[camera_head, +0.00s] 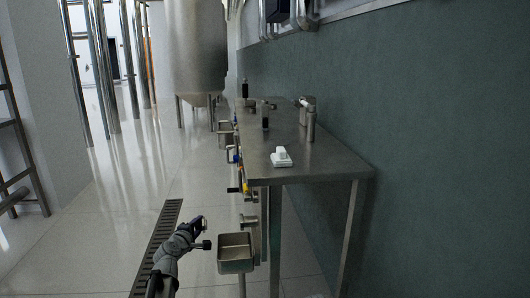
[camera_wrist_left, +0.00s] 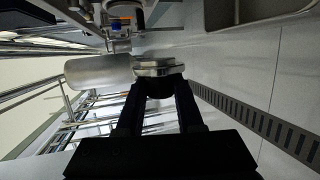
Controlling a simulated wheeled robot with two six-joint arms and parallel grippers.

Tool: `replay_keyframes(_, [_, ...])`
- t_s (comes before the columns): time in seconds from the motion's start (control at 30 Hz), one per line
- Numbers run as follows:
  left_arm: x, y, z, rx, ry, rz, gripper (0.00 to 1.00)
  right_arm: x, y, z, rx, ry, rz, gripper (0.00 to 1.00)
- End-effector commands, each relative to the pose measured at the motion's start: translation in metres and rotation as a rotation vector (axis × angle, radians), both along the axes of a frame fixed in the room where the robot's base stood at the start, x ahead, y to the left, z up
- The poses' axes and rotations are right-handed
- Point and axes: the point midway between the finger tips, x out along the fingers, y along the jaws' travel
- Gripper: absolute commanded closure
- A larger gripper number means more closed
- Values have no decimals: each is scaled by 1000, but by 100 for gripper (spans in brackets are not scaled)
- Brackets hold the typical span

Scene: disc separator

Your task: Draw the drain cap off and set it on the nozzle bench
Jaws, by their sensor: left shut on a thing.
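My left gripper (camera_head: 197,226) is low in the head view, left of the bench and above the floor. In the left wrist view its two dark fingers (camera_wrist_left: 158,98) are shut on the drain cap (camera_wrist_left: 158,68), a round steel piece with a bright rim. In the head view the cap is small and hard to make out at the fingertips. The nozzle bench (camera_head: 325,168) is a steel table to the right, its top higher than the gripper in the picture. My right gripper is not in view.
A steel basin (camera_head: 236,262) hangs right of the gripper, below a short steel fitting (camera_head: 249,221). A white block (camera_head: 281,157) lies near the bench's front edge, with several cylinders farther back. The front right bench top is clear. A drain grate (camera_head: 160,240) runs along the floor.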

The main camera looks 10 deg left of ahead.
Motion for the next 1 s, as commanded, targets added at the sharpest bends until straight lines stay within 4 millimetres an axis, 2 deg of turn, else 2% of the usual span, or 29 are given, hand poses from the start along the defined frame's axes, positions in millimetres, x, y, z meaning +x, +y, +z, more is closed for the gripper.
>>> replay_keyframes(0.2, [-9,32,0,-1,0,2,100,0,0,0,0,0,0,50])
replay_keyframes(0.4, [-15,54,0,-1,0,1,100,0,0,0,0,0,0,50])
replay_keyframes(0.83, [-17,58,1,-1,0,0,100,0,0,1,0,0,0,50])
replay_keyframes(1.0, [-17,58,12,-1,0,0,100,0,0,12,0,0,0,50])
